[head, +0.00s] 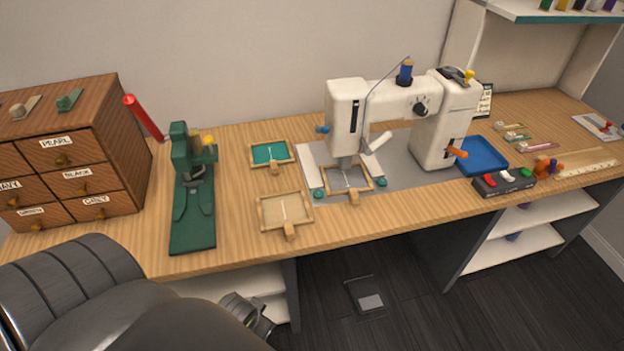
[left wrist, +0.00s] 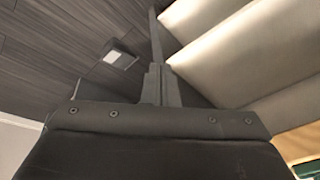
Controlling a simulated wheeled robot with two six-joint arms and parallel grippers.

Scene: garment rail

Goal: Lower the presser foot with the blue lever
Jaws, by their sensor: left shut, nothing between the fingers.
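The white sewing machine (head: 440,120) stands on the wooden table. The small blue lever (head: 322,129) sticks out to the left of its head. The presser foot area (head: 346,161) is below the head, above a wooden-framed grey hoop (head: 336,180); at this size I cannot tell how high the foot is. My left arm comes in at the lower left of the head view, low in front of the table and well away from the lever. My left gripper (left wrist: 153,18) is shut and empty in the left wrist view, pointing over floor and shelves. My right gripper is not in view.
A green press (head: 193,200), a green-filled frame (head: 268,152) and a beige-filled frame (head: 284,211) lie left of the machine. A drawer cabinet (head: 122,140) stands far left. A blue tray (head: 482,155) and switch box (head: 503,182) are right. A floor pedal (head: 368,297) lies below.

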